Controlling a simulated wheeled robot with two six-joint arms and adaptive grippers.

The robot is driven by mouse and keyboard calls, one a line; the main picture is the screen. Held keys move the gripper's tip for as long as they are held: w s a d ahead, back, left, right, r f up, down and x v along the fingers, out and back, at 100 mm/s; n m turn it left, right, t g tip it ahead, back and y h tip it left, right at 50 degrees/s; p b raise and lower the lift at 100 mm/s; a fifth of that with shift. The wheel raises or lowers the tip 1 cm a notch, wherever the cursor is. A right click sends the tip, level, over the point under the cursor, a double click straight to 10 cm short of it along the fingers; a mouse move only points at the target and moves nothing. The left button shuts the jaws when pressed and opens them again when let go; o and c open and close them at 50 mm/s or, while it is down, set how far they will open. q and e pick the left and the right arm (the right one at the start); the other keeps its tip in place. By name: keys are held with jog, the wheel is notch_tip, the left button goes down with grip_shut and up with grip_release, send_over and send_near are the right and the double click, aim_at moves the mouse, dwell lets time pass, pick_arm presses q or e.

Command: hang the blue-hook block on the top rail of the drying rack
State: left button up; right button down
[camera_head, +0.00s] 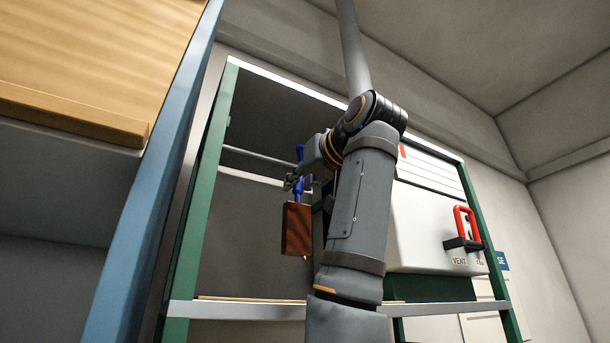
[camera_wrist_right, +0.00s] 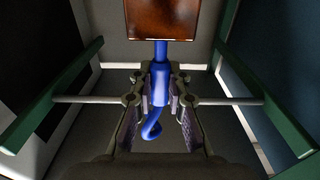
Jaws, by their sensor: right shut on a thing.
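The block is brown (camera_head: 297,229) and hangs below its blue hook (camera_head: 299,160) in the head view. My right gripper (camera_head: 297,182) is shut on the blue hook's shank, with the block held upright. In the right wrist view the block (camera_wrist_right: 160,18) is at the top, and the hook (camera_wrist_right: 159,86) runs down between the fingers (camera_wrist_right: 158,100) to its curled end. The rack's thin metal rail (camera_head: 258,156) runs between green posts (camera_head: 203,190), close to the hook. The rail (camera_wrist_right: 85,99) also shows on both sides of my fingers. I cannot tell whether the hook touches it.
A white box (camera_head: 425,225) marked VENT, with a red handle (camera_head: 462,222), stands right of my arm. A lower metal shelf edge (camera_head: 235,311) crosses the frame. A blue post (camera_head: 160,165) and wooden-topped shelf (camera_head: 75,65) stand close at left.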

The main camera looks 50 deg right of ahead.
jog(key=w, duration=0.1)
jog(key=w+f, duration=0.1)
jog(key=w+d+b, duration=0.1)
jog(key=shift+f, duration=0.25)
jog(key=shift+s, duration=0.1)
